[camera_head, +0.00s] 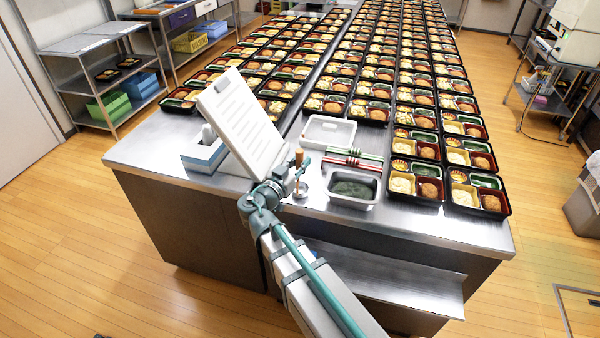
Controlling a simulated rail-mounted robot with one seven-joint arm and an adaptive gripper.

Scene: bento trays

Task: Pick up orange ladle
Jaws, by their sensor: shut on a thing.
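The orange ladle (299,157) stands roughly upright near the front edge of the steel counter, its orange handle end pointing up. My gripper (299,174) is at the ladle just below the orange part and is shut on it. A small round metal piece, perhaps the ladle's lower end, shows below the fingers. The ladle's middle is hidden by the gripper. I cannot tell whether the ladle touches the counter.
A grey tub (368,203) with dark green contents is right of the gripper. Red and green utensils (352,160) and a white tray (329,132) lie behind. A tilted white panel (241,122) and a tissue box (204,155) stand left. Rows of bento trays (418,198) fill the counter.

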